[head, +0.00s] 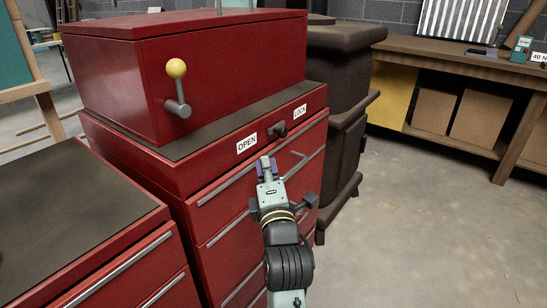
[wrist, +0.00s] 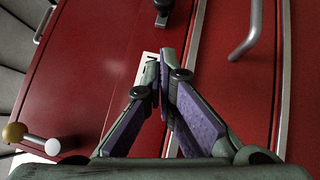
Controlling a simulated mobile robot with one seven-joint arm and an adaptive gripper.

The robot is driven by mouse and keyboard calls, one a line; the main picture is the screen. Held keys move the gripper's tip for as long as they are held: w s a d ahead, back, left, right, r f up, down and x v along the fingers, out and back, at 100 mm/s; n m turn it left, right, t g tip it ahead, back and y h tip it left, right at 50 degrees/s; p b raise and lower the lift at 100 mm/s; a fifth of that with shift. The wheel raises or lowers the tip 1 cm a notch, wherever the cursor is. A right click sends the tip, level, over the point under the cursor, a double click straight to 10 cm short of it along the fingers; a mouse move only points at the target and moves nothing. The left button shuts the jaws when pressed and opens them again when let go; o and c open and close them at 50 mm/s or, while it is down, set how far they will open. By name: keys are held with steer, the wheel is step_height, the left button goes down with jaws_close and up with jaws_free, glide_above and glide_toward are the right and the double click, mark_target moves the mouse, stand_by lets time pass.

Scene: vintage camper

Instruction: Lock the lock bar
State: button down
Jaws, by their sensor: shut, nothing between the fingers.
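The lock bar shows as a short dark knob (head: 278,129) on the red strip between a white OPEN label (head: 247,143) and a white LOCK label (head: 300,111). In the wrist view a dark knob (wrist: 162,10) is at the top edge, partly cut off. My gripper (head: 265,163) is shut and empty, in front of the cabinet, below and left of the knob and near the OPEN label. In the wrist view its fingertips (wrist: 162,70) meet and partly cover a white label (wrist: 148,57). I cannot tell whether they touch the cabinet.
The red cabinet (head: 215,188) has drawers with long bar handles (head: 226,187) close to my gripper. A lever with a yellow ball (head: 176,68) stands on the upper red box. Another red cabinet is at lower left, a dark cabinet behind. Floor at right (head: 430,230) is clear.

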mark_target(284, 136)
steer(key=w, duration=0.2)
steer(key=w+d+r+p, duration=0.1)
steer(key=w, duration=0.1)
steer(key=w+p, duration=0.1)
steer(key=w, duration=0.2)
steer(key=shift+d+r, duration=0.25)
steer(key=shift+r, duration=0.1)
steer(key=shift+w, duration=0.1)
steer(key=shift+d, duration=0.1)
steer(key=w+d+b, duration=0.1)
steer(key=w, duration=0.1)
steer(key=w+d+b, duration=0.1)
steer(key=shift+w+d, duration=0.3)
steer(key=shift+w, duration=0.05)
